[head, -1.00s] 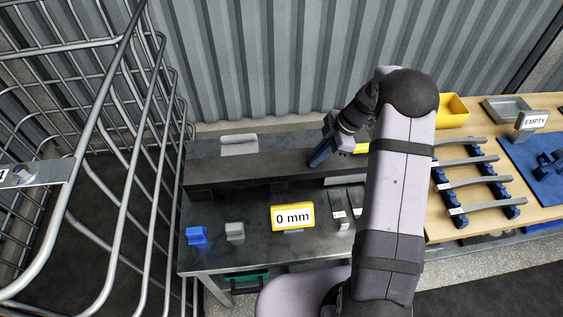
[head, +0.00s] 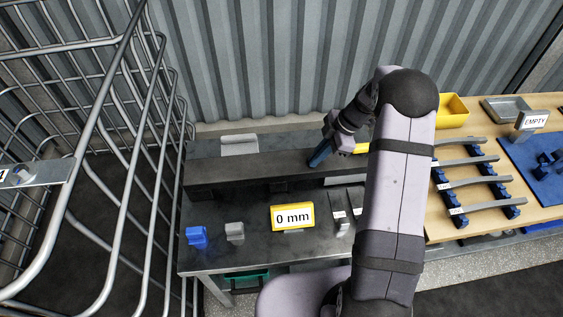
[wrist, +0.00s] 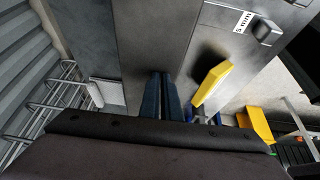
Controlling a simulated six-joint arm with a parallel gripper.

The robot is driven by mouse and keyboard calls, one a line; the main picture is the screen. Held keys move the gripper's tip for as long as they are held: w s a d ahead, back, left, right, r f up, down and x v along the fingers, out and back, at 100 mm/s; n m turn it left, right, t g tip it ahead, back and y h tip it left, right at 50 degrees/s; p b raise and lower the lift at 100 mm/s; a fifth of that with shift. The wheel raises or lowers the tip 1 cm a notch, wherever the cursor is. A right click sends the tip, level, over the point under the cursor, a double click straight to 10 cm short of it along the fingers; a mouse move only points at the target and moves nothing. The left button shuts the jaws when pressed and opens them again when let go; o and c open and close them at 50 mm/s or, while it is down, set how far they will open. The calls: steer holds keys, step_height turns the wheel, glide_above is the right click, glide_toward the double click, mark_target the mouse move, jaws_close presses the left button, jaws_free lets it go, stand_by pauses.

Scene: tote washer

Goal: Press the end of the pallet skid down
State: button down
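The pallet skid (head: 245,172) is a long dark grey bar lying across the dark table in the head view. Its right part is hidden behind my arm. It also runs up the wrist view (wrist: 150,40). My gripper (head: 317,160) points down at the skid's top, right of its visible middle. In the wrist view its two blue fingers (wrist: 161,95) lie side by side with only a thin gap, and nothing shows between them. The fingertips appear to be at the skid's top face; I cannot tell whether they press on it.
A yellow sign reading "0 mm" (head: 292,217) stands in front of the skid, with a blue block (head: 196,236) and a grey block (head: 235,231) to its left. A grey piece (head: 239,145) lies behind. A wire cage (head: 130,130) stands left. A wooden bench (head: 480,160) holds bars at right.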

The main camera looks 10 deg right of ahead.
steer(key=shift+s+f, duration=0.45)
steer(key=shift+f, duration=0.3)
steer(key=shift+w+r+p, duration=0.2)
steer(key=shift+r+p, duration=0.25)
steer(key=shift+r, duration=0.3)
steer(key=shift+w+r+p, duration=0.2)
steer(key=shift+r+p, duration=0.2)
steer(key=shift+r, duration=0.3)
steer(key=shift+w, duration=0.1)
steer(key=shift+s+a+r+m, duration=0.15)
steer(key=shift+s+r+m, duration=0.15)
steer(key=shift+s+r, duration=0.1)
steer(key=s+a+r+m+h, duration=0.1)
steer(key=s+r+m, duration=0.3)
steer(key=s+m, duration=0.4)
steer(key=s+a+r+m+h, duration=0.1)
steer(key=s+r+m+h, duration=0.3)
steer(key=s+m, duration=0.5)
steer(key=shift+s+a, duration=0.35)
steer(key=shift+s, duration=2.25)
